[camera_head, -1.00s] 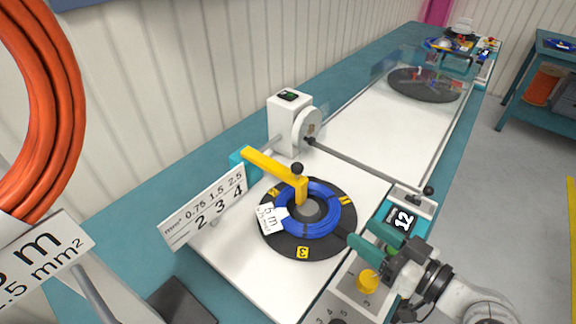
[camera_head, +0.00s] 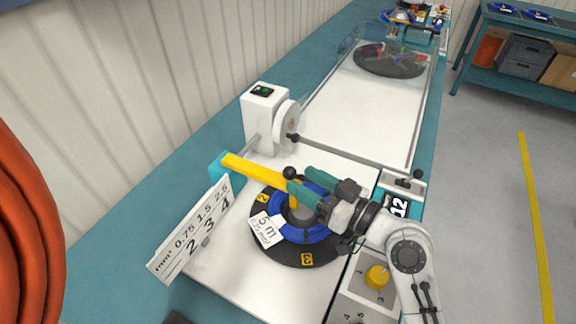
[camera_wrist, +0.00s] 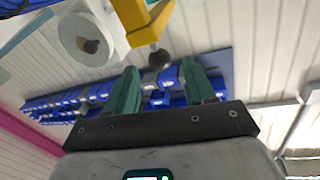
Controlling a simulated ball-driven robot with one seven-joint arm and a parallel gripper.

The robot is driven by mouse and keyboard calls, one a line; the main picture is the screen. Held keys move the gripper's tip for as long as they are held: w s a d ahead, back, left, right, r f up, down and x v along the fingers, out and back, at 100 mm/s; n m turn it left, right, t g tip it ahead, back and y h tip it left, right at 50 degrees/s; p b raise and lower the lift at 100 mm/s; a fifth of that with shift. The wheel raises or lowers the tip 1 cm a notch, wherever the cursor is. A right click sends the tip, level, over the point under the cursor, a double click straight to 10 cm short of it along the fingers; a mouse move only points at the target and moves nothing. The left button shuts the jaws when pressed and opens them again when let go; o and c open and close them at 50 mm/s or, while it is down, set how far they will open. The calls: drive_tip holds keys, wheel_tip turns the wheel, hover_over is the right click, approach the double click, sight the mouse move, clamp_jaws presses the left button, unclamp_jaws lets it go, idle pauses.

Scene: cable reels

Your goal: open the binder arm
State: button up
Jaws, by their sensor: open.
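The yellow binder arm (camera_head: 256,171) reaches from a teal block (camera_head: 226,168) over the reel, its end bent down at the reel's middle. A black ball knob (camera_head: 290,172) tops its free end. A blue cable coil (camera_head: 279,221) with a white "5 m" tag lies on the black reel disc (camera_head: 283,258). My gripper (camera_head: 297,180) is open, its green fingers beside the knob. In the wrist view the yellow arm (camera_wrist: 143,24) and dark knob (camera_wrist: 159,59) show ahead of the open gripper (camera_wrist: 158,82). The knob appears just beyond the fingertips; contact cannot be told.
A white post with a round disc (camera_head: 265,115) stands behind the reel. A white number sign (camera_head: 192,232) stands at front left. A yellow knob (camera_head: 377,277) sits on the panel at front right. The white worktop (camera_head: 375,110) further back is clear up to a far black disc.

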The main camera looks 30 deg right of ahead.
sight(295, 176)
drive_tip(key=shift+p+x, duration=0.45)
drive_tip(key=shift+x, duration=1.95)
drive_tip(key=shift+c, duration=0.4)
clamp_jaws()
